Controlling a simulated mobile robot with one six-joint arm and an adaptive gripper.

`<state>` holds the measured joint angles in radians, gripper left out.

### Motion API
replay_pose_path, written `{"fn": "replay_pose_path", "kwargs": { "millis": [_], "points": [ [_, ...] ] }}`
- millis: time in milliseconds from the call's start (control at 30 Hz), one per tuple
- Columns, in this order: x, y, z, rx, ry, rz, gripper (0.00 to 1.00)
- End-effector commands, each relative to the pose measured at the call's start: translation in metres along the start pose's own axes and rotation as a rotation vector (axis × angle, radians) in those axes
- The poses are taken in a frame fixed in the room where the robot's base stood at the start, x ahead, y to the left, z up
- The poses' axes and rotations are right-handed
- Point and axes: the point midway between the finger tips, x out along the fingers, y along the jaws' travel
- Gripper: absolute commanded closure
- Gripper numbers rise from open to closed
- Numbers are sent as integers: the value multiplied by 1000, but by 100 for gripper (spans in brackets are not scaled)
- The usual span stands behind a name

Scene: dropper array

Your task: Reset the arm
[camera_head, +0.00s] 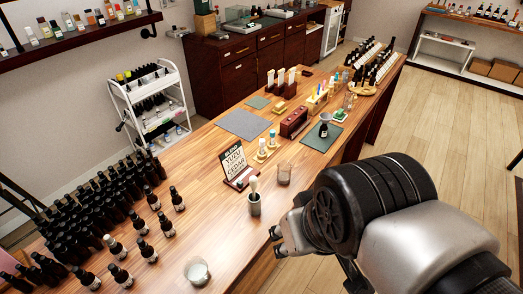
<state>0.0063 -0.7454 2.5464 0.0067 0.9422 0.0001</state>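My arm (400,215) reaches in from the lower right, with a large dark round joint in front. My gripper (277,242) is at the arm's left end, by the front edge of the wooden table. Its two dark fingertips look apart, with nothing visible between them. Part of the gripper is hidden behind the arm's joint. A grey cup with a dropper (254,204) stands on the table just left of the gripper, apart from it.
The long table (205,215) holds many dark bottles (95,205) at left, a glass (284,173), a sign (235,163), a glass jar (197,271), a red block (294,122) and a green mat (321,137). Open floor (455,110) lies at right.

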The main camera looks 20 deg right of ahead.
Motion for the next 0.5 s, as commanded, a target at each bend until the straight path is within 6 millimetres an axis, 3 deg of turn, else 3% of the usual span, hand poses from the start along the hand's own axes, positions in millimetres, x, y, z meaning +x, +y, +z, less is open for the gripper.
{"fn": "replay_pose_path", "kwargs": {
  "millis": [333,500],
  "points": [
    [0,1,0,-10,11,6,62],
    [22,1,9,-9,10,6,62]
  ]
}}
